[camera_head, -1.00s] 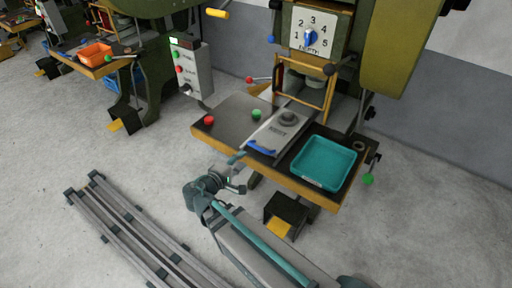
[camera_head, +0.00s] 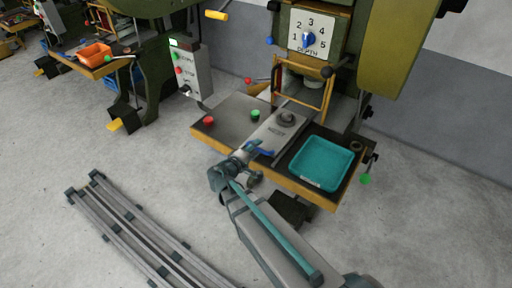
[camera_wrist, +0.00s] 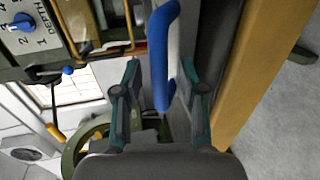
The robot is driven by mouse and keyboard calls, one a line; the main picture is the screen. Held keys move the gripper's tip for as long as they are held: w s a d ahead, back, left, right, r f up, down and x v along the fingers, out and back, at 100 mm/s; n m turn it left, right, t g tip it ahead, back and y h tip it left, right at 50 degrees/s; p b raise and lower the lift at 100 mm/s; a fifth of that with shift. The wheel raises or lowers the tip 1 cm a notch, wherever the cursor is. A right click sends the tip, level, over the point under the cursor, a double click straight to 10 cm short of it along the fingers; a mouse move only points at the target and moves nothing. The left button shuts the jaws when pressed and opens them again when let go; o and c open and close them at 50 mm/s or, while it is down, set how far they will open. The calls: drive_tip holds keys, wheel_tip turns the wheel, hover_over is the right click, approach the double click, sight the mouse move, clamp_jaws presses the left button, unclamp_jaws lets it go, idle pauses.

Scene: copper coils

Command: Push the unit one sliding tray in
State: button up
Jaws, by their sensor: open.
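The sliding tray (camera_head: 268,133) is a light grey plate with a round dark fitting on it. It sticks out from the nearer green press across the work table (camera_head: 232,118), with its blue handle (camera_head: 265,152) at the front end. My gripper (camera_head: 256,160) is at that handle, partly covering it in the head view. In the wrist view the open fingers of my gripper (camera_wrist: 161,80) stand on either side of the blue handle (camera_wrist: 163,55). Contact with it cannot be told.
A teal bin (camera_head: 321,163) stands on the table right of the tray. Red (camera_head: 209,120) and green (camera_head: 255,115) buttons are to its left. A yellow frame (camera_head: 301,80) surrounds the press opening behind. Metal rails (camera_head: 125,225) lie on the floor at left.

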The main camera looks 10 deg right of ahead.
drive_tip(key=shift+w+d, duration=0.1)
drive_tip(key=shift+d, duration=0.05)
clamp_jaws()
drive_tip(key=shift+w+f, duration=0.1)
drive_tip(key=shift+w, duration=0.05)
idle(0.4)
